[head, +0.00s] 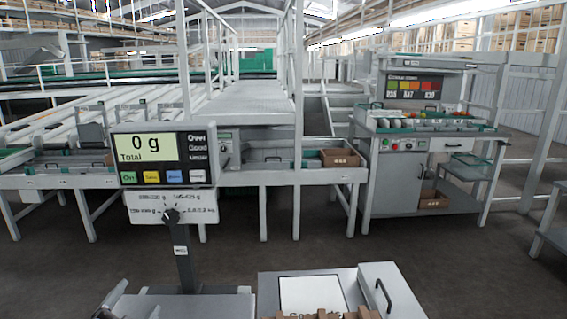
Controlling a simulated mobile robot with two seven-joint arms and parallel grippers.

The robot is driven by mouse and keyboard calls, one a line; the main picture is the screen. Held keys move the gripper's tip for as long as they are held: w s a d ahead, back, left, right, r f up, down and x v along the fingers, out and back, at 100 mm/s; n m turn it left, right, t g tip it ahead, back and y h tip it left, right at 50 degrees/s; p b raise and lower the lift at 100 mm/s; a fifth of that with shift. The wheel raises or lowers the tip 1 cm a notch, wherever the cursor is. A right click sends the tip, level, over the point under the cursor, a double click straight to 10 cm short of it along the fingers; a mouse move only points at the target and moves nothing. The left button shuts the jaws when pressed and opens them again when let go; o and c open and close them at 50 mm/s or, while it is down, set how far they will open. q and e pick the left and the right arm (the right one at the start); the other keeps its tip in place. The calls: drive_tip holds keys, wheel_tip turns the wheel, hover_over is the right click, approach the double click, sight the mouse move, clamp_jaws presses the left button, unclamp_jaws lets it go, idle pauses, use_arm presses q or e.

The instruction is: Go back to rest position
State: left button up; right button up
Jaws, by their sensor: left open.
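My left gripper (128,306) shows only in part at the bottom edge of the head view, left of the scale post. Its fingers are apart and I see nothing held between them. The rest of it is cut off by the frame. My right gripper is not in view. A scale display (148,158) on a dark post stands just beyond the left gripper and reads 0 g.
A pale work surface (267,293) with a white panel, a handled box (392,292) and a cardboard edge (325,314) is at the bottom. Farther off are a sorting station (396,180) and a conveyor bench (262,178). The floor (450,260) at right is clear.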

use_arm(q)
drive_tip(key=s+d+f+n+g+h, duration=0.1)
drive_tip(key=s+d+f+n+g, duration=0.2)
drive_tip(key=s+f, duration=0.7)
drive_tip(key=s+d+f+n+g+h, duration=0.1)
drive_tip(key=s+d+f+n+g, duration=0.2)
drive_tip(key=s+f, duration=0.7)
wheel_tip(320, 180, down, 2)
drive_tip(key=shift+d+f+n+g+h+p, duration=0.15)
drive_tip(key=shift+d+n+g+h+p, duration=0.3)
drive_tip(key=shift+d, duration=0.1)
